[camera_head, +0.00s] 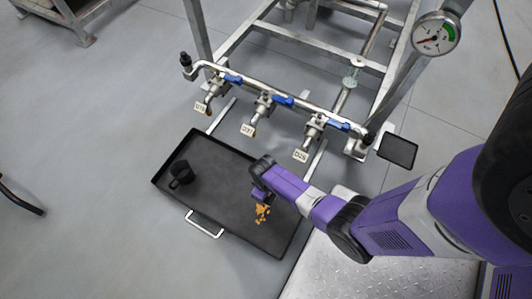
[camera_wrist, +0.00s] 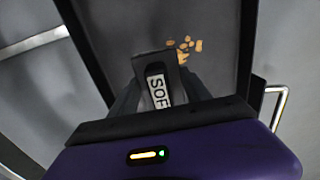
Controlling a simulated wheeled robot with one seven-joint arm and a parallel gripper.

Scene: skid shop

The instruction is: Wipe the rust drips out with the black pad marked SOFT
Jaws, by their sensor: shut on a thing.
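My gripper (camera_wrist: 158,92) is shut on the black pad (camera_wrist: 152,66), whose white label shows the letters "SOF" in the wrist view. Orange-brown rust drips (camera_wrist: 185,47) lie on the floor of the dark tray just beyond the pad; they also show in the head view (camera_head: 262,212) beside my gripper (camera_head: 258,193). In the head view the pad is mostly hidden by my gripper. I cannot tell whether the pad touches the tray floor.
The dark tray (camera_head: 222,165) has raised edges and a pale handle (camera_head: 204,224). A black mug-like object (camera_head: 181,173) stands in its left part. Above the tray runs a pipe with blue-handled valves (camera_head: 282,100) and tags. A pressure gauge (camera_head: 436,34) is at upper right.

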